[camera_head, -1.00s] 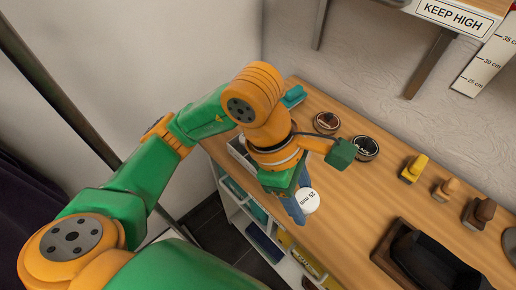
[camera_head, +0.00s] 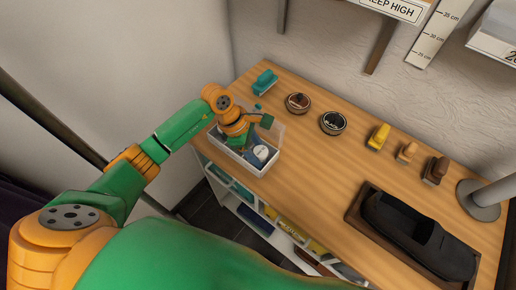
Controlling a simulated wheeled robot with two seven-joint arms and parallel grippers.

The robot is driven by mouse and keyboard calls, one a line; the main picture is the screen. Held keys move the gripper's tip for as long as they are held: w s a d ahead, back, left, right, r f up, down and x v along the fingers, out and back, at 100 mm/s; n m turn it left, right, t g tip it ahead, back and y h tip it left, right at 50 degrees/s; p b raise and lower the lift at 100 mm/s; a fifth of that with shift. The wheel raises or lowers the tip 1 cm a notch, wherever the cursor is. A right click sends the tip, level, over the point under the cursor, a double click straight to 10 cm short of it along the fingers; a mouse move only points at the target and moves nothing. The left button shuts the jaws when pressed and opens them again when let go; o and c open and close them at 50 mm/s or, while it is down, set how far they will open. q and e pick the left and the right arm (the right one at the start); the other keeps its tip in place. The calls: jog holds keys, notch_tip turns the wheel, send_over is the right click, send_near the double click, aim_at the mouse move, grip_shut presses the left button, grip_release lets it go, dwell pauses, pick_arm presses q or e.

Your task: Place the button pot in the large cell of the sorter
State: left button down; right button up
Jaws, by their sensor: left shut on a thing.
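The button pot (camera_head: 261,153), with a round white lid, shows at the near right part of the sorter (camera_head: 232,160). The sorter is a pale box with clear walls near the left front edge of the wooden top. My left gripper (camera_head: 258,143) reaches down over the sorter from the left and is shut on the pot. The pot is inside the sorter's outline; whether it touches the floor of a cell cannot be told. The gripper and wrist hide much of the sorter's inside and its dividers. My right gripper is out of view.
A teal brush (camera_head: 265,82) lies behind the sorter. Two round tins (camera_head: 299,103) (camera_head: 333,123) stand to its right. Several brushes, a dark shoe (camera_head: 411,230) in a tray and a grey stand (camera_head: 478,200) are farther right. Shelves lie below the front edge.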

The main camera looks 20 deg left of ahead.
pick_arm(q)
jog(key=shift+a+f, duration=0.1)
jog(key=shift+f, duration=0.15)
jog(key=c, duration=0.6)
grip_release()
jog(key=shift+r, duration=0.1)
jog(key=shift+w+r, duration=0.1)
jog(key=shift+r, duration=0.2)
jog(key=b+v, duration=0.3)
jog(key=v, duration=0.8)
jog(key=shift+r, duration=0.35)
jog(key=shift+a, duration=0.15)
